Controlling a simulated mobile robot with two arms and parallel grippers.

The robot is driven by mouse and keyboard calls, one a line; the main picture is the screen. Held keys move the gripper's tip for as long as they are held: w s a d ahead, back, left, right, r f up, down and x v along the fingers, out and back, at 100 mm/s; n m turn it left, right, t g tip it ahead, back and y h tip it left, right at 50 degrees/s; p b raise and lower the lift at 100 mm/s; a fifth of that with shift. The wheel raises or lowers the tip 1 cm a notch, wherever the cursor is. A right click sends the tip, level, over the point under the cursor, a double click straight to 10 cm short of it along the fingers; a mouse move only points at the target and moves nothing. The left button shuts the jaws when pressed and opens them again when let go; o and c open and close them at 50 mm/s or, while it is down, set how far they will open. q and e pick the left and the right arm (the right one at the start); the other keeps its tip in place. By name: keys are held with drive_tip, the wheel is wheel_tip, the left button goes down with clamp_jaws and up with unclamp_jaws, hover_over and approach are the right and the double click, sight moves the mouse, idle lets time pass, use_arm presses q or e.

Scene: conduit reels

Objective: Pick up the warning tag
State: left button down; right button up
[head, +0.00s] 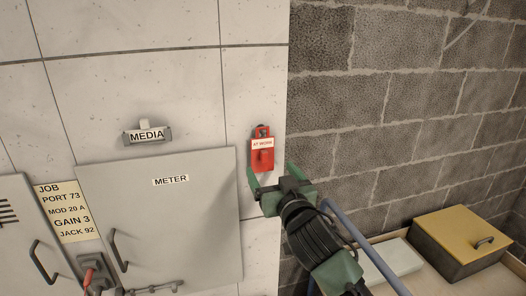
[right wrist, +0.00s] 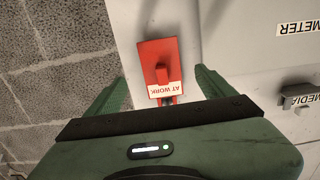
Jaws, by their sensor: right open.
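The warning tag (head: 262,152) is red with a white strip reading "AT WORK" and hangs on the pale wall panel by a dark hook at its top. My right gripper (head: 270,174) is open just below and in front of it, with nothing between its fingers. In the right wrist view the tag (right wrist: 160,68) appears upside down, ahead of and between the two green fingers (right wrist: 162,84), with a gap on both sides. I cannot tell how far the fingertips are from the tag in depth. My left gripper does not show.
A grey METER cabinet door (head: 190,215) with a handle is left of the tag. A MEDIA holder (head: 147,135) juts from the wall above it. A yellow-lidded box (head: 462,235) sits on a shelf at lower right. A block wall (head: 400,90) stands to the right.

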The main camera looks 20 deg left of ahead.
sight(266, 158)
drive_tip(key=w+a+p, duration=0.1)
drive_tip(key=w+a+r+p, duration=0.1)
drive_tip(key=w, duration=0.1)
drive_tip(key=shift+w+a+r, duration=0.1)
drive_tip(key=shift+a, duration=0.1)
drive_tip(key=shift+w+a, duration=0.4)
drive_tip(key=shift+w, duration=0.2)
drive_tip(key=shift+f, duration=0.2)
drive_tip(key=shift+c, duration=0.3)
drive_tip(key=c, duration=1.4)
drive_tip(key=shift+d+r+p, duration=0.15)
drive_tip(key=shift+r+p, duration=0.05)
drive_tip(key=shift+p, duration=0.25)
